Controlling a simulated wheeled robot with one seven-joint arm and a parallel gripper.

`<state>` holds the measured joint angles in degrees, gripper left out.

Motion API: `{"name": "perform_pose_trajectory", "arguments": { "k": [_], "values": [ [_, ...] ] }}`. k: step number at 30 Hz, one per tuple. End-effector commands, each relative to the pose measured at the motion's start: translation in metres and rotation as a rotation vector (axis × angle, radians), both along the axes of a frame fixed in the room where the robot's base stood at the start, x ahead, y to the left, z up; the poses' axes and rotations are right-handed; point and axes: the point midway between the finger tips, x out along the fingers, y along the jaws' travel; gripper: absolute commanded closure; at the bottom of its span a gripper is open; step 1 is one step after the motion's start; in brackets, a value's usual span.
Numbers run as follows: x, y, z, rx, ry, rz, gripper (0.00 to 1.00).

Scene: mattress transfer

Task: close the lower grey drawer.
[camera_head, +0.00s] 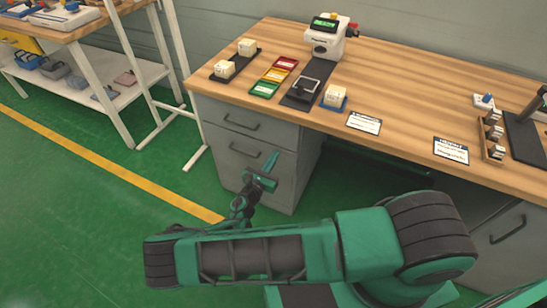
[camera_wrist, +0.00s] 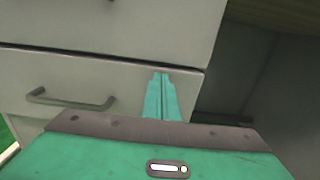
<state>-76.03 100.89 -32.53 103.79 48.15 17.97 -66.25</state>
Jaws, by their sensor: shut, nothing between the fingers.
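The grey drawer unit stands under the left part of the wooden bench. Its lower drawer (camera_head: 232,163) looks flush or nearly flush with the unit in the head view; a small gap cannot be ruled out. In the wrist view the lower drawer front (camera_wrist: 100,82) fills the middle, with its dark bar handle (camera_wrist: 70,101) at left. A thin dark seam parts it from the drawer front above. My gripper (camera_head: 272,160) is shut and empty, in front of the drawer's right part. Its fingertips (camera_wrist: 160,76) overlap the front near its upper right; contact cannot be told.
The wooden bench top (camera_head: 400,90) overhangs the drawers and carries trays, boxes and a machine. Dark open space lies under the bench to the right of the unit. A white-legged shelf (camera_head: 110,95) stands at left. The green floor (camera_head: 80,200) between is clear.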

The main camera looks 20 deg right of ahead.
Motion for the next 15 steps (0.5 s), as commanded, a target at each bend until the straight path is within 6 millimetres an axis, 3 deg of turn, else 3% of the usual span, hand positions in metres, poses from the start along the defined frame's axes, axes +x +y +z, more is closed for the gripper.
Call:
{"name": "perform_pose_trajectory", "arguments": {
  "k": [15],
  "values": [
    [-0.073, 0.065, -0.001, 0.004, 0.002, -0.004, 1.0]
  ]
}}
